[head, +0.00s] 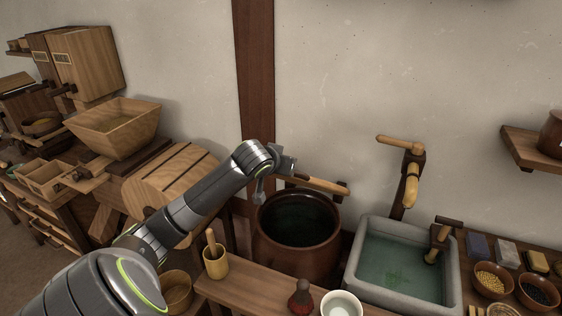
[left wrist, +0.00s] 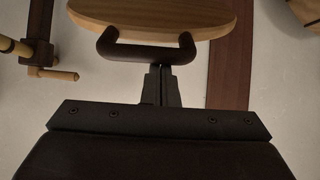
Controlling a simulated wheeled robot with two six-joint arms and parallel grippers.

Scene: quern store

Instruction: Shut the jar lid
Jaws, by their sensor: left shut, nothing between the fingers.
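The jar (head: 295,262) is a dark brown pot with an open mouth, standing left of the stone sink. Its round wooden lid (head: 325,186) is raised, seen nearly edge-on above the back of the mouth. In the left wrist view the lid (left wrist: 150,18) is a pale wooden disc with a dark bar handle (left wrist: 140,52). My left gripper (head: 289,170) is shut and empty beside the lid. In the left wrist view its fingertips (left wrist: 160,72) are close to the handle; whether they touch it I cannot tell. My right gripper is not in view.
The stone sink (head: 358,275) with greenish water and wooden taps is right of the jar. A wooden cup (head: 216,265), a red-brown stopper-like object (head: 301,298) and a white bowl (head: 341,304) stand in front. A wooden post (head: 256,80) rises behind.

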